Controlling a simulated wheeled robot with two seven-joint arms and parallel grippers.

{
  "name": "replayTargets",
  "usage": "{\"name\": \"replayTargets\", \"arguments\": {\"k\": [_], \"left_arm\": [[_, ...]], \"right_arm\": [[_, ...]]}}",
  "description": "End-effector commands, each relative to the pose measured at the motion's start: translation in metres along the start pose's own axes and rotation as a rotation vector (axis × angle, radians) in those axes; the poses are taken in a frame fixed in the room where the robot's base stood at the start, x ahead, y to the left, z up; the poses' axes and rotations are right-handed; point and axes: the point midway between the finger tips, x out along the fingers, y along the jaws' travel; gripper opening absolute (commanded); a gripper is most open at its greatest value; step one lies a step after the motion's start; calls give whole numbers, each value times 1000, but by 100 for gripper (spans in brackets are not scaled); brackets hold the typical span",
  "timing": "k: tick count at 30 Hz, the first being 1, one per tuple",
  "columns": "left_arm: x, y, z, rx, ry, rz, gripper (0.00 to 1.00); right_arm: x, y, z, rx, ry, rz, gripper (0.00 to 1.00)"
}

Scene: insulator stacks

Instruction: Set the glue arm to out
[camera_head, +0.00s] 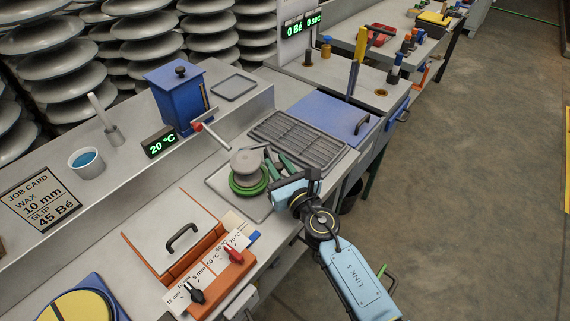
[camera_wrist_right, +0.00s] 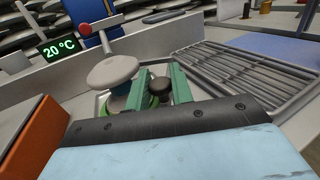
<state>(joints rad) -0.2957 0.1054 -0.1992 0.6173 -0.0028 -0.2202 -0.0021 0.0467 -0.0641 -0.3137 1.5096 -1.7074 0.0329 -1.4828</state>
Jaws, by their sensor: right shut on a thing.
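My right gripper (camera_head: 276,164) is over the tray (camera_head: 215,186) with the grey disc-shaped insulator (camera_head: 248,161) on a green ring (camera_head: 246,187). In the right wrist view its two green fingers (camera_wrist_right: 158,87) stand on either side of a dark round knob (camera_wrist_right: 160,85), shut on it. The insulator (camera_wrist_right: 112,70) is just left of the fingers there. What the knob is fixed to is hidden. No part is labelled as the glue arm. A lever with a red tip (camera_head: 197,126) sticks out of the blue box (camera_head: 178,95). My left gripper is not in view.
A slotted grey rack (camera_head: 298,138) and a blue lid (camera_head: 333,116) lie beyond the gripper. An orange-sided box with a handled lid (camera_head: 172,240) and a slider panel (camera_head: 213,273) stand nearer. A 20 °C display (camera_head: 161,144) is behind. The floor at right is clear.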

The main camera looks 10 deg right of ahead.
Motion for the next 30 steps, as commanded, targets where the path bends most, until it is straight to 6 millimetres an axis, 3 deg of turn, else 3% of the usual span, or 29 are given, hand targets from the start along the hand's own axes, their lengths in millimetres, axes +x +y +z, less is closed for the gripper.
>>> {"name": "replayTargets", "arguments": {"k": [4,5,9,20,30], "left_arm": [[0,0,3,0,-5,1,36],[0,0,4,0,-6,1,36],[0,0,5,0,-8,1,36],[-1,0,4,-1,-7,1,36],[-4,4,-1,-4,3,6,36]], "right_arm": [[-2,3,-4,3,7,7,0],[-2,3,-4,3,7,7,24],[-2,2,-3,3,5,6,41],[-9,1,-1,2,2,3,41],[-79,0,-3,2,5,4,41]]}}
